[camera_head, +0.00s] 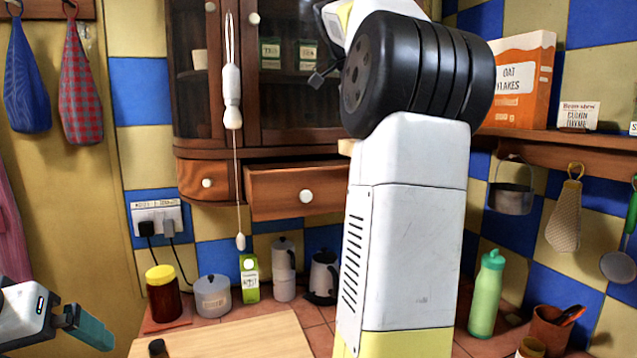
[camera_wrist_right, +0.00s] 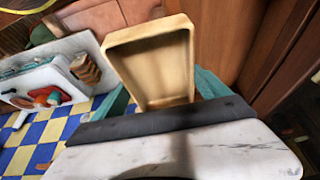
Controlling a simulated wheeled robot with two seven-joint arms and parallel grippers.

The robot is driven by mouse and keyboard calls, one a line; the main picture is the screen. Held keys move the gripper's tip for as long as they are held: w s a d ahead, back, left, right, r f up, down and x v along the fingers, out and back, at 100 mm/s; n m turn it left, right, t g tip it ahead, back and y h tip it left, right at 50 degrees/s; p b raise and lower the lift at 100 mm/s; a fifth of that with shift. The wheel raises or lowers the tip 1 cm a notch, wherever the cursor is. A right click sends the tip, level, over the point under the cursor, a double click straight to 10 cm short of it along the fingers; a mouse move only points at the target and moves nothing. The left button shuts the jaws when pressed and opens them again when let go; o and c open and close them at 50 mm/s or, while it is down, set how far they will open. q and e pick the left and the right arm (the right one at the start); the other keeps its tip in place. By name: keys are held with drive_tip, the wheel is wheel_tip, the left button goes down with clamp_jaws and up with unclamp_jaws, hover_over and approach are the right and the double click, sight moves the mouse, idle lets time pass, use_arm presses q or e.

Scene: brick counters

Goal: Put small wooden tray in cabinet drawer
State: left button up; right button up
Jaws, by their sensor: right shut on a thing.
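The small wooden tray (camera_wrist_right: 150,62) is pale and rectangular with a raised rim. In the right wrist view it stands out between the teal fingers of my right gripper (camera_wrist_right: 161,92), which is shut on it. In the head view my large right arm hides that gripper and most or all of the tray. The wooden cabinet (camera_head: 262,138) hangs on the wall, and its wide drawer (camera_head: 290,190) with a white knob is pulled out. My arm covers the drawer's right end. My left gripper (camera_head: 88,328) is low at the left edge, away from the cabinet; its opening is unclear.
A small drawer (camera_head: 206,183) beside it is shut. A white cord pull (camera_head: 232,110) hangs in front of the cabinet. Below stand a jar (camera_head: 165,295), a grey pot (camera_head: 212,297), a green carton (camera_head: 249,280) and a green bottle (camera_head: 487,295). An oat flakes box (camera_head: 522,80) sits on the right shelf.

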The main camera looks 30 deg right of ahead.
drive_tip(key=w+d, duration=0.1)
drive_tip(key=w, duration=1.1)
drive_tip(key=shift+d+f, duration=0.15)
drive_tip(key=shift+f, duration=5.25)
drive_tip(key=shift+w+f, duration=0.25)
drive_tip(key=shift+f, duration=0.1)
drive_tip(key=o, duration=1.4)
drive_tip(key=shift+f, duration=0.1)
drive_tip(key=v, duration=1.2)
